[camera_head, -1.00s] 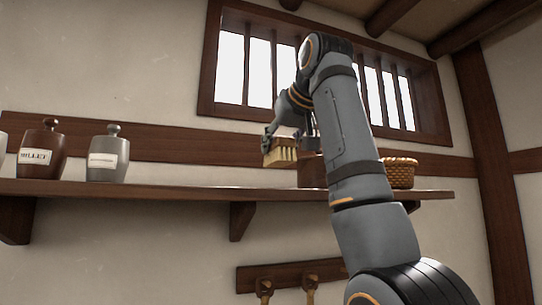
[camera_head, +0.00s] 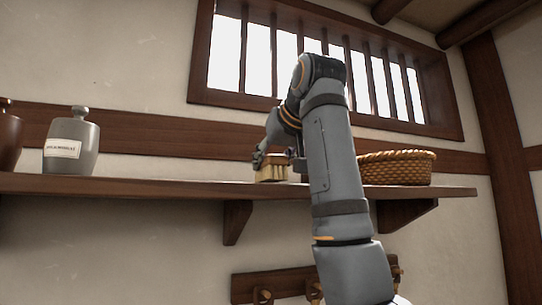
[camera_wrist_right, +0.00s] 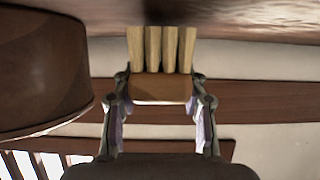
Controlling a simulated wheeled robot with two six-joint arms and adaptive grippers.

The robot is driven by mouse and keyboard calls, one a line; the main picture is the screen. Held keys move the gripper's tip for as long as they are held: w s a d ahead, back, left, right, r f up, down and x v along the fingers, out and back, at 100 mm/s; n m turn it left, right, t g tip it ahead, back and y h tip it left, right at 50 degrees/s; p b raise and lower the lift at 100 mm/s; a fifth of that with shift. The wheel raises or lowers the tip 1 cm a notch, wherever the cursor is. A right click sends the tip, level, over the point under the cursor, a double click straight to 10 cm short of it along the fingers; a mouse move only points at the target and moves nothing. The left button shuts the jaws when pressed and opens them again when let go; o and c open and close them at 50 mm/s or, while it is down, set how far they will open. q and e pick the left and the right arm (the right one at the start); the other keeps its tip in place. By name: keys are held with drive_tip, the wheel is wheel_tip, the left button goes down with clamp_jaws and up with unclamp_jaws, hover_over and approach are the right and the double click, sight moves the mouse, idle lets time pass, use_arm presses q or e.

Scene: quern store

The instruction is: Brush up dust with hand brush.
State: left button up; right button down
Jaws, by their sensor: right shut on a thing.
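The hand brush (camera_head: 270,172) has a brown wooden block and pale bristles. My right gripper (camera_head: 262,159) is shut on its block, bristles down, at the wall shelf (camera_head: 150,187). In the right wrist view the picture is upside down: the fingers (camera_wrist_right: 161,88) clasp both ends of the block (camera_wrist_right: 160,94), and the bristles (camera_wrist_right: 162,48) point at the shelf top (camera_wrist_right: 250,22). The bristles look on or just above the shelf; I cannot tell which. A dark patch lies by their tips, perhaps shadow. No dust is clearly visible. My left gripper is out of view.
A grey labelled jar (camera_head: 71,142) and a brown jar (camera_head: 8,138) stand at the shelf's left. A wicker basket (camera_head: 396,168) stands right of my arm. A brown vessel (camera_wrist_right: 40,70) is close beside the brush in the wrist view. A barred window (camera_head: 330,75) is above.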

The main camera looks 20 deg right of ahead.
drive_tip(key=shift+s+r, duration=0.15)
drive_tip(key=shift+s, duration=0.05)
drive_tip(key=shift+s+a+r, duration=0.1)
drive_tip(key=shift+s+a, duration=0.05)
drive_tip(key=shift+s, duration=0.2)
drive_tip(key=shift+s+a+r, duration=0.1)
drive_tip(key=shift+s+a, duration=0.05)
drive_tip(key=shift+s, duration=0.2)
drive_tip(key=shift+w, duration=0.15)
drive_tip(key=shift+w+d+f, duration=0.2)
drive_tip(key=shift+w+f, duration=0.05)
drive_tip(key=shift+f, duration=0.15)
drive_tip(key=shift+s+a+f+b, duration=0.1)
drive_tip(key=shift+s+f+b, duration=0.1)
drive_tip(key=shift+b, duration=0.3)
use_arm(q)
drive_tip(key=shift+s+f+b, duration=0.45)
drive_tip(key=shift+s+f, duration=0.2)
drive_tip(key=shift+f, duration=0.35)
use_arm(e)
drive_tip(key=shift+f, duration=0.5)
